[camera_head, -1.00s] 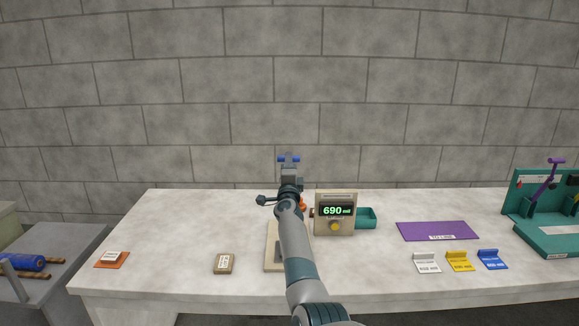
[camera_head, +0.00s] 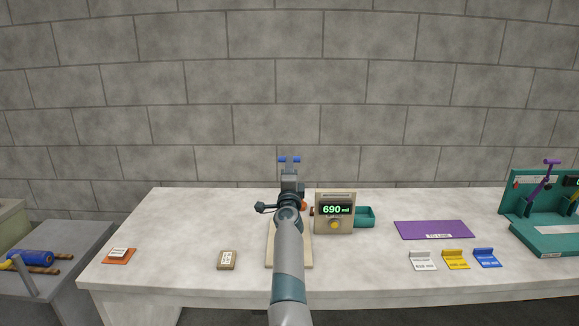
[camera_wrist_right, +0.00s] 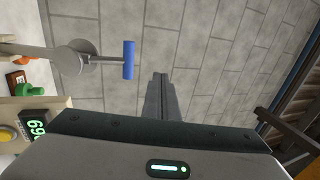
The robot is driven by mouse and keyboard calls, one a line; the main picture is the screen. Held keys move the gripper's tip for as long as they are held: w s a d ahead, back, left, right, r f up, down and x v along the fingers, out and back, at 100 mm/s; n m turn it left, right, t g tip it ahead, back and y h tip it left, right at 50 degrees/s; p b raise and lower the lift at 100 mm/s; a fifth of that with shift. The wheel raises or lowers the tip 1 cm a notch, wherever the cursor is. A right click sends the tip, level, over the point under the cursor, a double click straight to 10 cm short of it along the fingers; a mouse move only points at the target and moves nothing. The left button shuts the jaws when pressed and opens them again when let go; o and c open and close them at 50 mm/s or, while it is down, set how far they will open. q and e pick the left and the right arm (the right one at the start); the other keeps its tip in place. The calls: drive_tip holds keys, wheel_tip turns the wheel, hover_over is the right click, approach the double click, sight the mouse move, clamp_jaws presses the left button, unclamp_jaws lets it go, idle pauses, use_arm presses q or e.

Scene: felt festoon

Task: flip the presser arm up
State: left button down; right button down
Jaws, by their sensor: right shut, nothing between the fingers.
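The presser arm shows best in the right wrist view as a thin rod on a grey round hub (camera_wrist_right: 75,58), with a blue cylindrical handle (camera_wrist_right: 129,60) at its end. The arm appears to stand upright. My right gripper is shut and empty; its fingers (camera_wrist_right: 160,95) are close together beside the handle in the wrist view, apart from it in the picture. My left gripper is not in view.
A cream box with a "690" display (camera_head: 335,211) stands just right of my arm, a teal tray (camera_head: 365,217) beside it. A purple mat (camera_head: 433,230), several coloured cards and a teal station (camera_head: 555,236) are further right. The table's left part is mostly clear.

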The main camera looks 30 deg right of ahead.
drive_tip(key=s+a, duration=0.1)
drive_tip(key=s, duration=0.2)
drive_tip(key=s+a+r, duration=0.1)
drive_tip(key=shift+s+a+r, duration=0.1)
drive_tip(key=shift+s+a, duration=0.1)
drive_tip(key=shift+a, duration=0.15)
idle(0.4)
